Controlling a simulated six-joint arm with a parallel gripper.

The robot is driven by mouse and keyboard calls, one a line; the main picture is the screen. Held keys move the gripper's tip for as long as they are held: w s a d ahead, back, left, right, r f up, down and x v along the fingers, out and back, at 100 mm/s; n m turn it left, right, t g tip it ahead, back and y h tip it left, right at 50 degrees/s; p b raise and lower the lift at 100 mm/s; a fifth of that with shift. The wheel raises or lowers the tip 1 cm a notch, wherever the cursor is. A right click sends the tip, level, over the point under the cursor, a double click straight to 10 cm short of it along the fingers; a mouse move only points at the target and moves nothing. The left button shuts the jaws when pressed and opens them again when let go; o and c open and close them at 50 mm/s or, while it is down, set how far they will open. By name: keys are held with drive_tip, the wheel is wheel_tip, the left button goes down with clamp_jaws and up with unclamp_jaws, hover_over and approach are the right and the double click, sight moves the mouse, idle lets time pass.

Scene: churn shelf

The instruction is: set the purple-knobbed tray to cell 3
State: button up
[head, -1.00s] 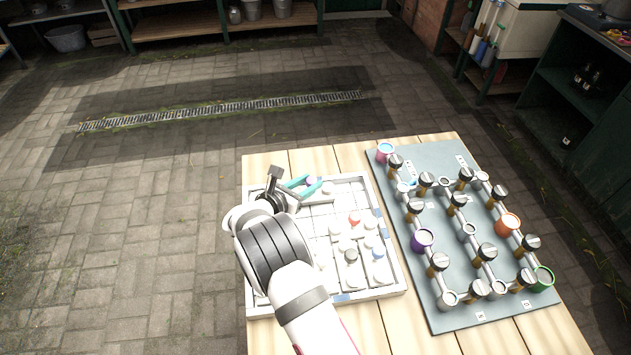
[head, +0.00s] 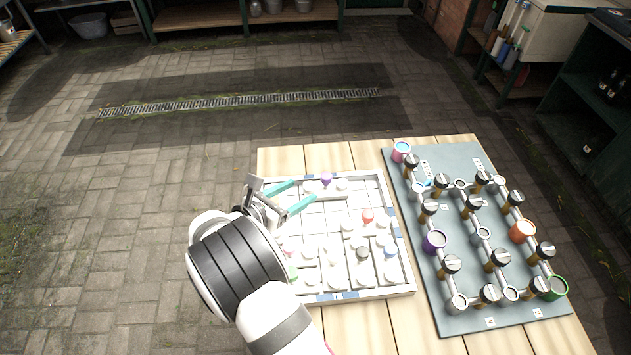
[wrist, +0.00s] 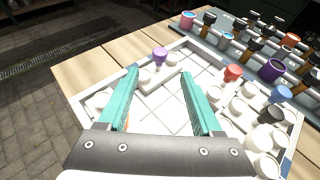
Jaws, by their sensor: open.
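The purple-knobbed tray (head: 326,187) lies inside the white framed board near its far edge, with white knobs on either side of the purple one. It also shows in the wrist view, where its purple knob (wrist: 160,55) stands just beyond my fingertips. The fingers (wrist: 160,85) hold nothing and are apart from the purple knob. I cannot make out the cell numbers.
Other trays with white, red (head: 367,216), grey and blue (head: 390,252) knobs fill the right and near parts of the board (head: 405,262). Bare grid squares lie in the middle. A grey panel (head: 455,165) with pipes, valves and coloured cups stands to the right on the wooden table.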

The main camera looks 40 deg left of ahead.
sight(330, 178)
drive_tip(key=v, duration=0.5)
drive_tip(key=shift+s+r, duration=0.1)
drive_tip(key=shift+s, duration=0.15)
